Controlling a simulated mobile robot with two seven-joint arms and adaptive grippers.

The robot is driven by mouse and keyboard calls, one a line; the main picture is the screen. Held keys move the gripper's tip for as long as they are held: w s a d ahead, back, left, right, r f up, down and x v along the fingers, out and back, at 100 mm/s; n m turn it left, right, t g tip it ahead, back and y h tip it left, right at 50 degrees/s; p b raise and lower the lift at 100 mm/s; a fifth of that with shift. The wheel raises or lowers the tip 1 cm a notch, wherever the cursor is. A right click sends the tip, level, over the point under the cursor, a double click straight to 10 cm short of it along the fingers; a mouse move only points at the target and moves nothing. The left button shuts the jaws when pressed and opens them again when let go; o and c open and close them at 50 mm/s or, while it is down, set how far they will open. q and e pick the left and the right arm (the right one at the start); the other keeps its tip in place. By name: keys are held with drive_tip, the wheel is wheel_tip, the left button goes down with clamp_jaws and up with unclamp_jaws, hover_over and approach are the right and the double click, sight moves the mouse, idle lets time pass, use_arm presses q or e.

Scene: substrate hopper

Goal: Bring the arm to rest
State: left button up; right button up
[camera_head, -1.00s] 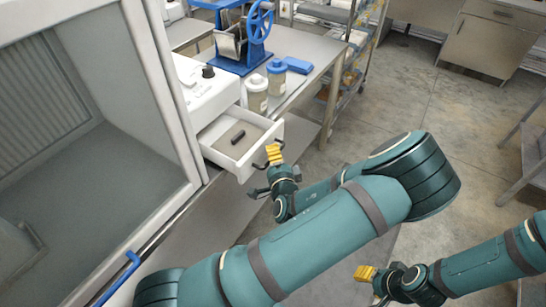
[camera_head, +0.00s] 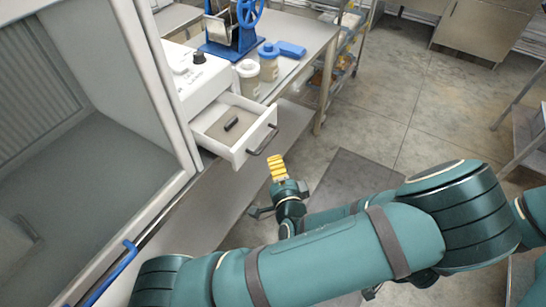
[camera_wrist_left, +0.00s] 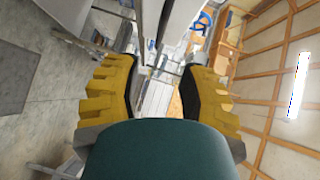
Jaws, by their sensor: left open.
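My left gripper (camera_head: 278,170) has yellow ridged fingertips and stands just in front of the open drawer in the head view, apart from its handle as far as I can see. In the left wrist view its two yellow fingers (camera_wrist_left: 160,90) are spread apart with nothing between them. The teal left arm (camera_head: 330,258) crosses the lower part of the head view. The right gripper does not show clearly; only a small dark part shows beneath the left arm at the bottom edge.
The white drawer (camera_head: 262,141) stands open with a small dark object (camera_head: 231,124) inside. Two lidded jars (camera_head: 268,63), a blue item (camera_head: 290,49) and a blue hand-wheel machine (camera_head: 233,28) stand on the bench. A glass-fronted cabinet (camera_head: 150,90) is at left. Open floor (camera_head: 390,110) lies right.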

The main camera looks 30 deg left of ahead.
use_arm(q)
drive_tip(key=shift+s+d+r, duration=0.1)
drive_tip(key=shift+s+d, duration=0.25)
drive_tip(key=shift+s, duration=0.1)
drive_tip(key=s+d+f+n+g+h, duration=0.2)
drive_tip(key=s+f+n+g+h, duration=0.15)
drive_tip(key=f, duration=0.45)
drive_tip(key=s+d+f+n+g+h, duration=0.3)
drive_tip(key=f+g+h, duration=0.2)
drive_tip(key=f, duration=0.4)
drive_tip(key=d+n+h, duration=0.1)
drive_tip(key=h, duration=0.1)
drive_tip(key=d+r+n+g+h, duration=0.1)
drive_tip(key=d+h, duration=0.1)
drive_tip(key=d+r+n+g+h, duration=0.1)
drive_tip(key=h, duration=0.1)
drive_tip(key=shift+s+d+r+n, duration=0.15)
drive_tip(key=shift+n, duration=0.2)
